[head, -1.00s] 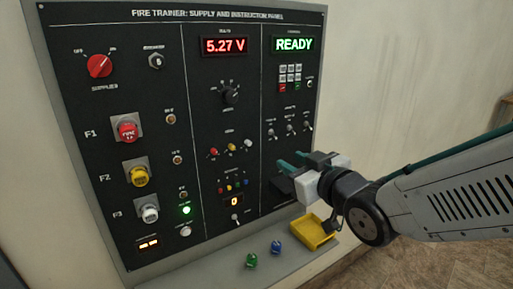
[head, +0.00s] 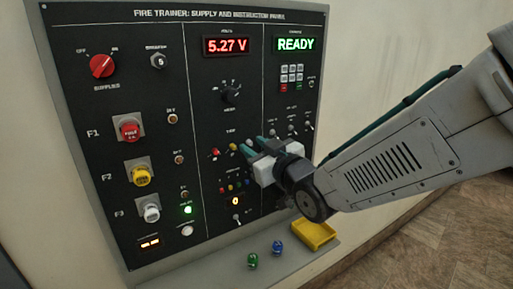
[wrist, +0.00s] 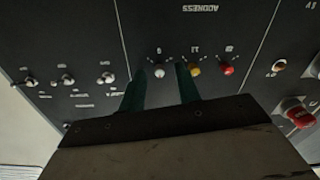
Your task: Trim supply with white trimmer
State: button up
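The white trimmer (wrist: 158,72) is a small white knob on the black panel, in a row with a yellow trimmer (wrist: 194,71) and a red trimmer (wrist: 228,71) in the wrist view. My gripper (wrist: 160,72) is open, its two teal fingers apart, with the white trimmer showing between their tips. I cannot tell how far the tips are from the panel. In the head view my gripper (head: 254,146) points at the trimmer row, where the red trimmer (head: 215,152) and yellow trimmer (head: 233,147) show. The voltage display (head: 226,45) reads 5.27 V.
A green READY display (head: 296,44) is lit above a keypad (head: 291,74). Several toggle switches (wrist: 67,80) lie beside the trimmers. A yellow tray (head: 314,234), a green knob (head: 253,260) and a blue knob (head: 277,247) sit on the ledge below.

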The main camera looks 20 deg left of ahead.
grip_shut()
jog(key=shift+n, duration=0.4)
jog(key=n, duration=0.3)
jog(key=shift+n, duration=2.5)
grip_release()
